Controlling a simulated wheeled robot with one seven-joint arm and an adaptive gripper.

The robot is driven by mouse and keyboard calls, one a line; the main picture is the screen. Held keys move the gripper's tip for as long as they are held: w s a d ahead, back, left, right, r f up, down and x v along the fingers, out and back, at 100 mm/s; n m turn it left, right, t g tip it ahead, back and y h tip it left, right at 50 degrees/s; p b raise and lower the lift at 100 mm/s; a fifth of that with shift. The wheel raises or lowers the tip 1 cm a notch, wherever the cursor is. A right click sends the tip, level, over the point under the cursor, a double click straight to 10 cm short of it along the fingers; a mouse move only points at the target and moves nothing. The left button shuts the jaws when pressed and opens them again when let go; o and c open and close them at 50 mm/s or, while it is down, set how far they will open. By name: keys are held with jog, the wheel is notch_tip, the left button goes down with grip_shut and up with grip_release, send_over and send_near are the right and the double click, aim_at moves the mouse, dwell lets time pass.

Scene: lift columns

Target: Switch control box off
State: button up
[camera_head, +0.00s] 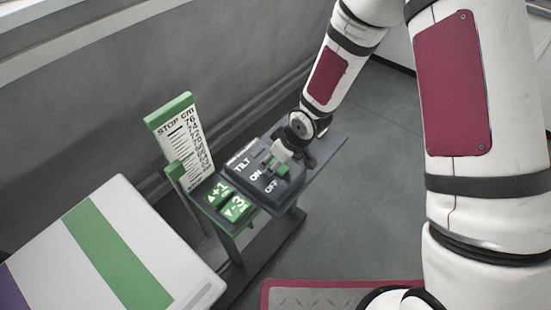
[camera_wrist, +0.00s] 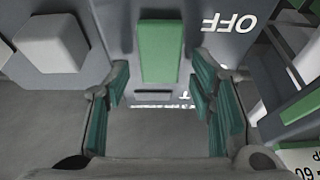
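The control box (camera_head: 250,187) is a dark grey panel on a stand, marked TILT, ON and OFF. A green switch piece (camera_head: 282,169) shows on it beside my gripper (camera_head: 277,158), which is low over the panel and partly hides it. In the wrist view, the green switch piece (camera_wrist: 160,52) lies just ahead of the gap between my teal fingertips (camera_wrist: 162,82). The fingers are apart with nothing visible between them. The OFF label (camera_wrist: 230,22) reads upside down to the right of the switch. Contact between fingers and switch cannot be told.
Green +1 and -3 buttons (camera_head: 227,200) sit beside the box, next to an upright STOP scale (camera_head: 184,135). A white column with a green stripe (camera_head: 117,255) stands at lower left. A grey block-shaped knob (camera_wrist: 50,42) is left of the switch in the wrist view.

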jog(key=shift+r, duration=0.1)
jog(key=v, duration=1.2)
dwell(0.5)
